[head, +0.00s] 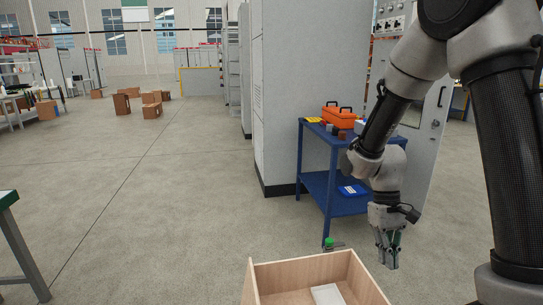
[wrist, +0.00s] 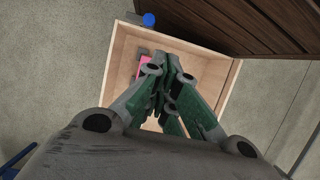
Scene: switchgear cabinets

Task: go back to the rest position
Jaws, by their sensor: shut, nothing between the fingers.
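My gripper (head: 388,262) hangs pointing down at the end of my arm, just right of the open wooden box in the head view. Its fingers are together with nothing between them. In the wrist view my gripper (wrist: 168,70) shows over the light wooden box (wrist: 124,45), and its green-sided fingers hide much of the box's inside. The box's rim (head: 300,262) shows at the bottom of the head view.
A white flat thing (head: 327,294) lies in the box; a pink piece (wrist: 140,68) shows in the wrist view. A blue table (head: 320,190) with an orange toolbox (head: 338,118) stands behind my arm, beside grey cabinets (head: 305,90). Open floor (head: 150,200) lies left.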

